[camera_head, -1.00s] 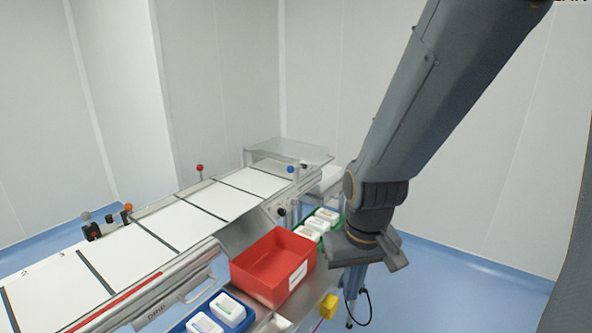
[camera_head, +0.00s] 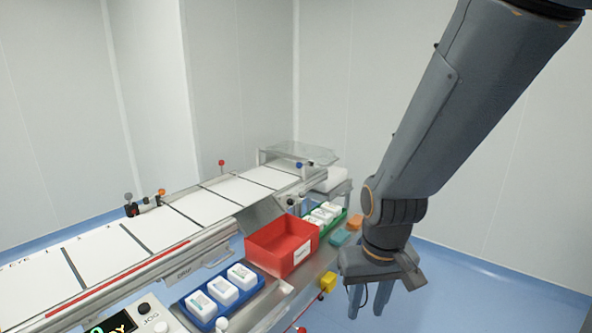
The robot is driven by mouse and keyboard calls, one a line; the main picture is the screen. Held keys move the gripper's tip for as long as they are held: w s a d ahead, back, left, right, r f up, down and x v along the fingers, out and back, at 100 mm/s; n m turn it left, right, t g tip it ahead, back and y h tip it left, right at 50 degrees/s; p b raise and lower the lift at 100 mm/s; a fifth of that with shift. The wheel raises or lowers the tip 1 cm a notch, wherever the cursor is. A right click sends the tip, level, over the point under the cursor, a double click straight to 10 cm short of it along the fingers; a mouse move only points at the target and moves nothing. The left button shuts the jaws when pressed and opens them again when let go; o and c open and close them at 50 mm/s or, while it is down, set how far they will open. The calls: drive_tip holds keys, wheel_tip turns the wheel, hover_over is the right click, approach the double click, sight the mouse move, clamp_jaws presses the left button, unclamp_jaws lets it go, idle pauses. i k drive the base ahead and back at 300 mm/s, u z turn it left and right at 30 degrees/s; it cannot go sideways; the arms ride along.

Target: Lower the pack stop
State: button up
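My gripper (camera_head: 368,304) hangs low at the right, pointing down, in front of the machine's right end. Its two fingers are apart with nothing between them. Several ball-ended levers stand on the converter (camera_head: 190,243): a red-ball lever (camera_head: 222,163) on the far side, a blue-ball lever (camera_head: 299,166) by the clear cover, and grey (camera_head: 128,196) and orange (camera_head: 162,192) knobs at the far left. I cannot tell which of these, if any, is the pack stop. My gripper is apart from all of them.
A red bin (camera_head: 282,258), a blue tray (camera_head: 206,317) and a green tray (camera_head: 328,229) of white packs sit along the near shelf. A yellow block (camera_head: 328,281) is at its edge. A clear cover (camera_head: 303,152) tops the far end. Blue floor lies open at right.

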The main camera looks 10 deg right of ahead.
sight(298, 165)
drive_tip(key=z, duration=0.6)
drive_tip(key=i, duration=1.15)
drive_tip(key=u, duration=0.35)
